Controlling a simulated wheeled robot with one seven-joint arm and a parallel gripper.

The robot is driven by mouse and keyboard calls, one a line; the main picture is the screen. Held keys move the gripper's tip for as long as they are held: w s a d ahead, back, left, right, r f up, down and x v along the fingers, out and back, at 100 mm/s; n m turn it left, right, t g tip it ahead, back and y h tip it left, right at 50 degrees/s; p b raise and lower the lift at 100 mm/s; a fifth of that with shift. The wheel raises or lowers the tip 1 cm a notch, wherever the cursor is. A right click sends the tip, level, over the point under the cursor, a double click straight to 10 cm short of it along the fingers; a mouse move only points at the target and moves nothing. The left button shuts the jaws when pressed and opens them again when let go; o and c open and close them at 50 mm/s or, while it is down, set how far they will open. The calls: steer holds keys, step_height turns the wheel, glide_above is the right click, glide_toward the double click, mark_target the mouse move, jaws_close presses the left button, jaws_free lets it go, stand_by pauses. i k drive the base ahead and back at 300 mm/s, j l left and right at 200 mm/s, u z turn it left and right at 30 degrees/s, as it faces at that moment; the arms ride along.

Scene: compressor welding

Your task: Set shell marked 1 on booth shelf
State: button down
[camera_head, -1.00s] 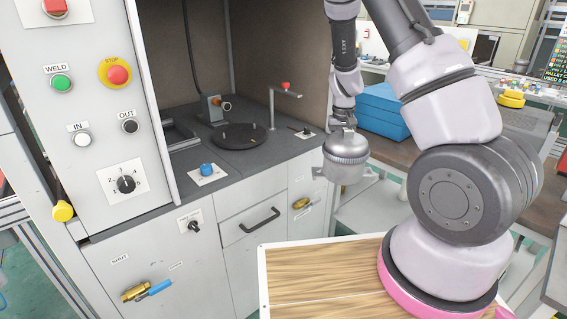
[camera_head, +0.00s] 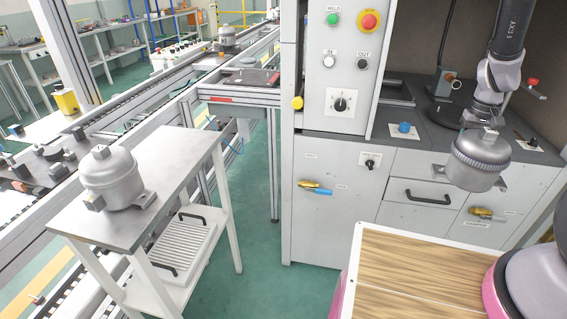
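A grey metal shell (camera_head: 476,163) with a ribbed band hangs below my gripper (camera_head: 483,126) on the right of the view. My gripper appears shut on its top; the fingertips are too small to make out clearly. No number can be read on this shell. It appears in front of the booth's drawer fronts, apart from the worktop. The booth's dark grey shelf (camera_head: 345,122) runs behind it, partly hidden by the shell and my arm. A second grey shell (camera_head: 111,176) stands upright on the steel-topped side table (camera_head: 165,160) at left, with no number readable.
The booth's control panel (camera_head: 345,55) stands at the shelf's left side. A dark round turntable (camera_head: 447,115) is on the shelf, partly hidden by my arm. A third shell (camera_head: 227,40) is on the conveyor behind. Green floor lies between side table and booth.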

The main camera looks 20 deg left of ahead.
mark_target(171, 150)
steer(key=u, duration=0.5)
steer(key=i+j+u, duration=0.4)
steer(key=j+u, duration=0.25)
steer(key=i+l+u, duration=0.15)
steer(key=l+u, duration=0.2)
steer(key=i+l+u, duration=0.15)
steer(key=l+u, duration=0.95)
steer(key=l, duration=0.15)
steer(key=i, duration=0.05)
